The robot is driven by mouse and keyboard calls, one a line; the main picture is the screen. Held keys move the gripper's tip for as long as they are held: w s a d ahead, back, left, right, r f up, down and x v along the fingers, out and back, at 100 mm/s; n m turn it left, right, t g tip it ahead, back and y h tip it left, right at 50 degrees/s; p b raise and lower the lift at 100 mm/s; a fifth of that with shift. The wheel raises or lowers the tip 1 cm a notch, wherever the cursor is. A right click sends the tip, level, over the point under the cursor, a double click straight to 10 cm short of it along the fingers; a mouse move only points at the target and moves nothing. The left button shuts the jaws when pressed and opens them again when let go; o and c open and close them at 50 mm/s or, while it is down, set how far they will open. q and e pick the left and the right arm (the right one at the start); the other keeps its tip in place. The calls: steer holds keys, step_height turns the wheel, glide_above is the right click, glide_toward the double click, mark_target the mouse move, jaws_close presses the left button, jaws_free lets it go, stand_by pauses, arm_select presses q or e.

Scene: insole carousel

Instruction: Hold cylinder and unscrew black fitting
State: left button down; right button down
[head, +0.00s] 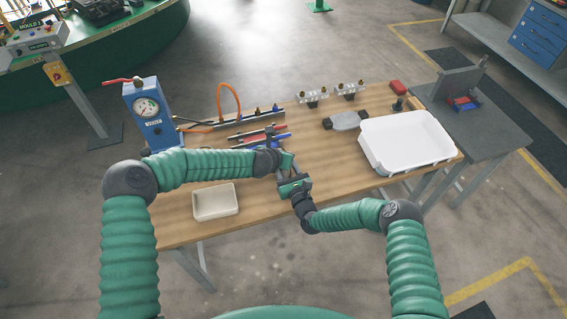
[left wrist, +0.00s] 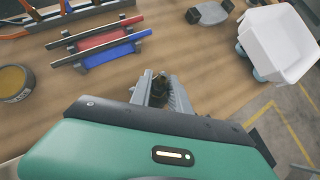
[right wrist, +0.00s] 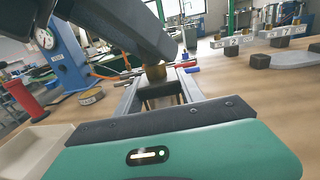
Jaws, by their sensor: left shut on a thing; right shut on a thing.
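My left gripper (head: 284,164) and right gripper (head: 297,184) meet close together above the middle of the wooden table. In the left wrist view, the left gripper (left wrist: 161,92) is shut on a small dark piece (left wrist: 158,84), which looks like the black fitting.
A beige tray (head: 216,214) lies near the front edge. A blue gauge stand (head: 155,128) is at the left. Red and blue tools (head: 262,137) lie just behind the grippers. A white bin (head: 440,155) and a grey device (head: 346,121) are at the right.

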arm_select(q)
steer(key=shift+n+y, duration=0.8)
steer(key=shift+n, duration=0.2)
steer(key=n+y, duration=0.2)
steer(key=shift+w+a+n+t, duration=0.1)
steer(key=shift+n+t, duration=0.2)
steer(key=shift+n, duration=0.1)
steer(key=shift+d+n+y, duration=0.25)
steer(key=shift+n+y, duration=0.85)
steer(key=shift+n, duration=0.1)
steer(key=n+g+y, duration=0.1)
steer(key=n+y, duration=0.1)
steer(key=n, duration=0.1)
steer(key=shift+a+n+g+y, duration=0.1)
steer(key=shift+n+g+y, duration=0.2)
steer(key=c, duration=1.1)
jaws_free()
steer(key=shift+c, duration=0.2)
steer(key=shift+c, duration=0.7)
